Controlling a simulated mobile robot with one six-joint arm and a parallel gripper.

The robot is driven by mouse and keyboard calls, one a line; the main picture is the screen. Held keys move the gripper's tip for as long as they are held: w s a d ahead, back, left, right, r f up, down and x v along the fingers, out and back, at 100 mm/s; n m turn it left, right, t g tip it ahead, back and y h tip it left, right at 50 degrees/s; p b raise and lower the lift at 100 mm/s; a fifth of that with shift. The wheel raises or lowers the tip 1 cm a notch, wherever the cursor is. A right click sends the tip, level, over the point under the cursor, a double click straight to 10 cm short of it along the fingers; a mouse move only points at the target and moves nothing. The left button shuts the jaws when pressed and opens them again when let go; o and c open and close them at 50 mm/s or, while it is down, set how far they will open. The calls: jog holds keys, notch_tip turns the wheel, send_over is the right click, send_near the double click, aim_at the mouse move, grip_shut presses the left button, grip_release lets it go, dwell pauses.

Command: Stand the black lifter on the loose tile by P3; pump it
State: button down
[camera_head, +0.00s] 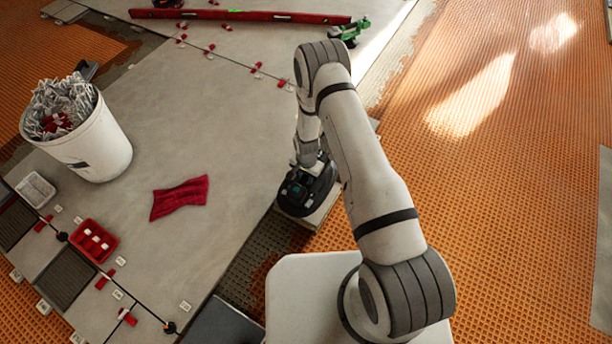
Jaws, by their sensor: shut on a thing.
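The black lifter (308,186) is a dark, rounded device below the end of my arm, near the middle of the view. It sits at the edge of the laid grey tiles, over a pale tile (322,212) whose corner shows beneath it. My gripper (306,158) is above the lifter and shut on it; the fingers are small and partly hidden by my arm. Whether the lifter's pad touches the tile all round cannot be told. Several small white labels lie along the tile joints; their lettering is too small to read, so P3 cannot be picked out.
A white bucket (92,145) full of clips stands at the left. A red cloth (180,198) and a red tray (93,241) lie on the tiles. A long red level (240,16) and a green tool (350,32) lie at the back. Orange matting (480,190) is open at the right.

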jog(key=shift+f+b, duration=1.55)
jog(key=shift+f, duration=1.3)
jog(key=shift+s+a+f+b, duration=0.1)
jog(key=shift+f+b, duration=0.05)
jog(key=shift+b, duration=0.2)
jog(key=shift+f+b, duration=0.65)
dwell(0.4)
jog(key=c, duration=1.2)
grip_release()
jog(key=shift+o, duration=0.2)
jog(key=shift+s, duration=0.1)
notch_tip(320, 180, up, 8)
jog(key=p, duration=0.3)
jog(key=shift+f, duration=0.1)
